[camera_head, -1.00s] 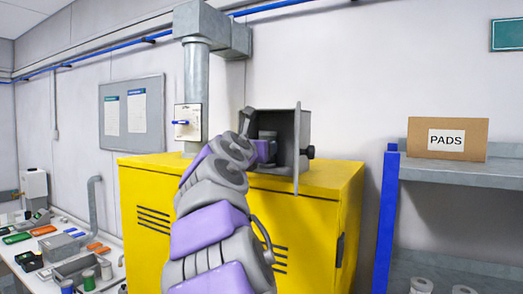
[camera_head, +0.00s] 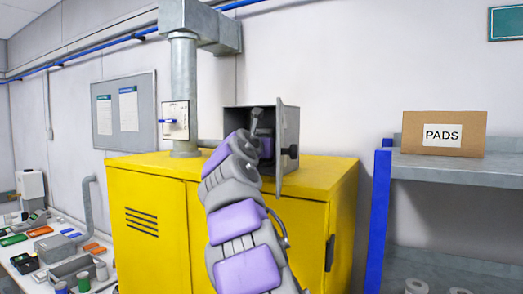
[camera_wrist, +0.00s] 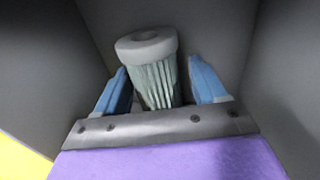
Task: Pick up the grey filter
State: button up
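The grey filter (camera_wrist: 147,45), with a pale round cap and a pleated body, stands inside a dark grey box in the wrist view. My gripper (camera_wrist: 159,84) has one blue finger on either side of the pleated body. The fingers are apart, with a narrow gap showing between the filter and the right finger. The left finger is very close to the filter, and contact cannot be told. In the head view my gripper is inside the open grey box (camera_head: 289,126), and the filter is hidden there by my arm.
The box sits on a yellow cabinet (camera_head: 152,205), its door (camera_head: 280,150) swung open toward me. Its walls are close on both sides of my gripper. A grey duct (camera_head: 184,90) rises at left. A shelf (camera_head: 470,171) with a PADS carton (camera_head: 443,134) stands at right.

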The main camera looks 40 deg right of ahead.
jog(key=shift+r, duration=0.15)
jog(key=shift+w+a, duration=0.15)
jog(key=shift+a, duration=0.05)
jog(key=c, duration=1.1)
